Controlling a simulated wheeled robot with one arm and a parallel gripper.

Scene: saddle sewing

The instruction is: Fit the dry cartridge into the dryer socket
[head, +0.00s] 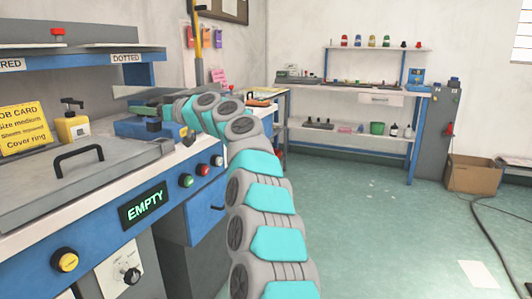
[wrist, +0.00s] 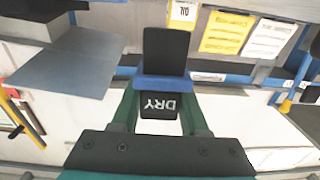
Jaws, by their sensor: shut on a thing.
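The dry cartridge (wrist: 166,50) is a dark block marked DRY, the letters upside down in the wrist view. A blue band crosses its middle. My gripper (wrist: 163,95), with green fingers, is shut on it from both sides. The cartridge's far end points toward the wall with paper notes. In the head view my gripper (head: 150,109) is at the far left, above or beside a blue unit (head: 138,129) on the bench; the gap is hard to judge. I cannot clearly make out the dryer socket in either view.
A display reads EMPTY (head: 144,206). A grey panel (wrist: 65,60) lies left of the cartridge in the wrist view.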

